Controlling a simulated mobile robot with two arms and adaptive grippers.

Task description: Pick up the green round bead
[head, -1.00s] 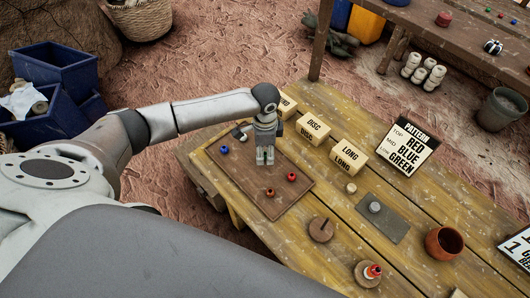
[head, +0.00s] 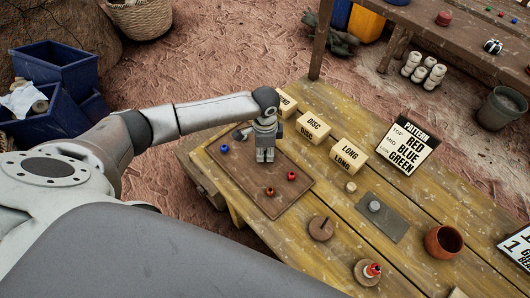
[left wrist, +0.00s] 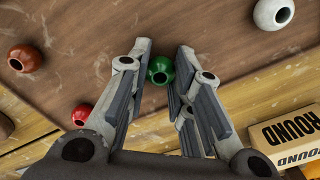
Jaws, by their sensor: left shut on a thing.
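The green round bead (left wrist: 160,72) shows in the left wrist view between the fingertips of my left gripper (left wrist: 164,50). The gripper is shut on it, with a finger on either side. In the head view my left gripper (head: 265,156) points down over the brown board (head: 236,181) and hides the bead. I cannot tell whether the bead still touches the board. My right gripper is not in view.
A blue bead (head: 224,149), a red bead (head: 291,176) and a brown bead (head: 270,191) lie on the board. Label boxes (head: 348,154), a pattern card (head: 407,147), a grey mat (head: 393,229) and a clay bowl (head: 443,242) stand to the right on the table.

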